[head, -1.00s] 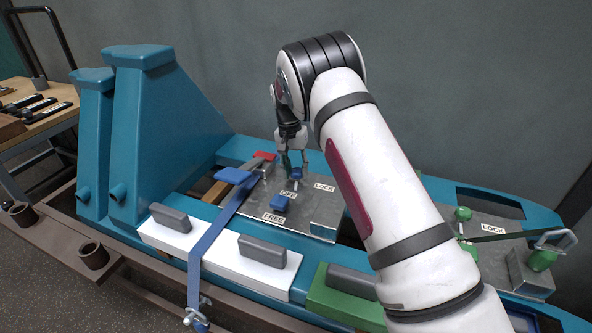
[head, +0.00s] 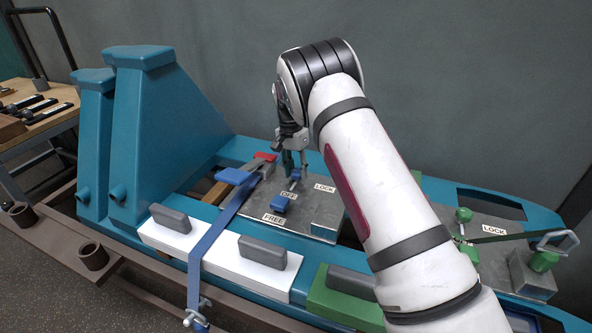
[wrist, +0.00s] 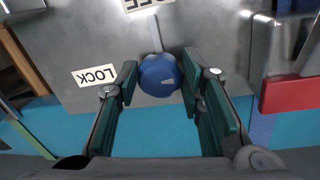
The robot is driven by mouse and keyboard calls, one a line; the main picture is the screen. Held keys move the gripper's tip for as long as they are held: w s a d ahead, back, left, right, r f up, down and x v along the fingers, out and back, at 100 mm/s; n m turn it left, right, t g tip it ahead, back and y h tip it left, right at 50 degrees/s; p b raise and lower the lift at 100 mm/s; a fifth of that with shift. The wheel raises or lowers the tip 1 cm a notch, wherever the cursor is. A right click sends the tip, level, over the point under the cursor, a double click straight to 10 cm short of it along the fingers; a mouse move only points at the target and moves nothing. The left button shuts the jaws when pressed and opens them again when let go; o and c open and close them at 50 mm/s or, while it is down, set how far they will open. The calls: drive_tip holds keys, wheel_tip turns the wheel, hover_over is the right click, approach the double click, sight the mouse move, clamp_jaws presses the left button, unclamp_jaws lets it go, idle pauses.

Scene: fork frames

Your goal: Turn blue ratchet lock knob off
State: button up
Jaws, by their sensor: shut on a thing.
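In the head view my gripper (head: 294,172) reaches down to the plate, and the knob (head: 296,175) is mostly hidden by the fingers. The LOCK label (wrist: 95,76) also shows in the wrist view.
A blue strap (head: 212,240) runs down to the left, near a red part (head: 265,157). A second plate with green knobs (head: 463,215) is at the right, beyond my arm.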

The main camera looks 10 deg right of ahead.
drive_tip(key=o, duration=1.2)
drive_tip(key=shift+c, duration=0.2)
wheel_tip(320, 180, up, 12)
drive_tip(key=w, duration=0.1)
drive_tip(key=shift+a, duration=0.45)
